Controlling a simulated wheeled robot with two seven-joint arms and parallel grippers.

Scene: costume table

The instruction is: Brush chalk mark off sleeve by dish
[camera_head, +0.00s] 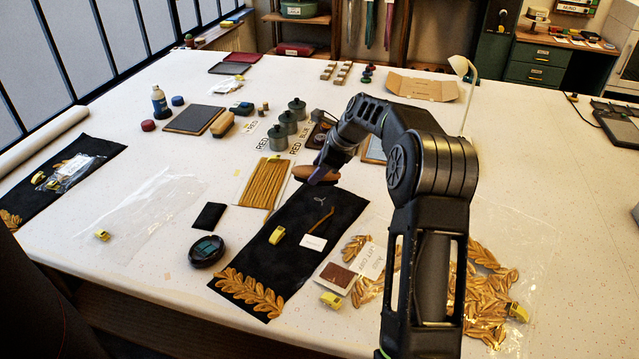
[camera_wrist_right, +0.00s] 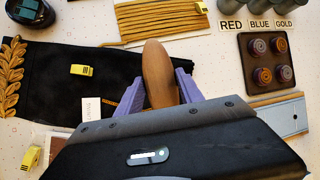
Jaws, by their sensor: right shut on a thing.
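The black sleeve (camera_head: 290,250) with a gold leaf border lies flat at the table's middle; it also shows in the right wrist view (camera_wrist_right: 60,55). A small pale chalk mark (camera_head: 320,201) is near its far end; I cannot make it out in the wrist view. The black round dish (camera_head: 207,252) sits beside the sleeve's left edge. My right gripper (camera_head: 323,179) is shut on a brown wooden brush (camera_wrist_right: 158,65), between its purple fingers, over the sleeve's far end. I cannot tell if the brush touches the cloth. My left gripper is not in view.
A yellow clip (camera_head: 277,235) and a white card (camera_head: 313,242) lie on the sleeve. Gold cord (camera_head: 266,183), grey tins (camera_head: 288,122) and a button tray (camera_wrist_right: 268,62) are beyond it. Bagged gold leaves (camera_head: 485,275) lie right. Another dark sleeve (camera_head: 85,150) lies left.

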